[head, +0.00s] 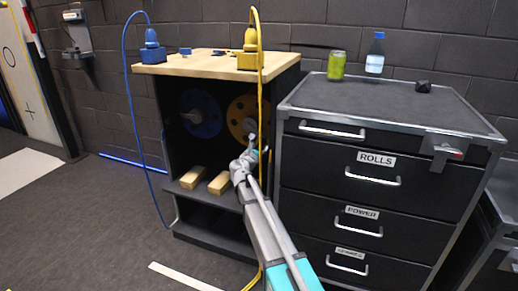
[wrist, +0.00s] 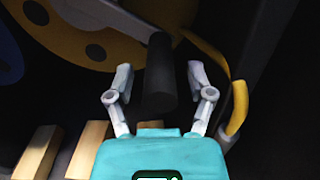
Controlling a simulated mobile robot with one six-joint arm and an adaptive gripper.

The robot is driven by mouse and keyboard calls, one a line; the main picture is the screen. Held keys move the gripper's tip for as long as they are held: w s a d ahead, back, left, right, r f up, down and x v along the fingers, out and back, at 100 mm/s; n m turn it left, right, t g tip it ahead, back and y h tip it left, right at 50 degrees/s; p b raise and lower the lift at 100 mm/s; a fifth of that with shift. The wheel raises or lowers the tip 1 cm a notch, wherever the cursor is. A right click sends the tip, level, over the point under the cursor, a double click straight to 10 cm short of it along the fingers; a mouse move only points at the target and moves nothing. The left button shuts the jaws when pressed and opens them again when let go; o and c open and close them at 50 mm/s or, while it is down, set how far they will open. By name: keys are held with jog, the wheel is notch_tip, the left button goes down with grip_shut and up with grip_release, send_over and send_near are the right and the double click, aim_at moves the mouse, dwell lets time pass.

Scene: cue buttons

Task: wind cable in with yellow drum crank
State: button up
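The yellow drum (head: 237,114) sits inside the dark cabinet, right of the blue drum. It also shows at the upper left of the wrist view (wrist: 97,52). Its grey crank arm (wrist: 125,22) ends in a black handle (wrist: 160,75). My gripper (wrist: 161,75) is open, with one finger on each side of the handle and a small gap on both sides. In the head view my gripper (head: 249,150) is at the drum's lower front. The yellow cable (head: 261,95) runs from the yellow plug on the cabinet top down past the drum; a piece shows right of my gripper (wrist: 237,110).
The blue drum (head: 201,114) and blue cable (head: 132,95) are to the left. Two wooden blocks (head: 192,178) lie on the shelf below. A drawer unit (head: 360,185) stands close on the right, with a can (head: 336,66) and a bottle (head: 375,55) on top.

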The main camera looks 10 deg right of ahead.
grip_shut()
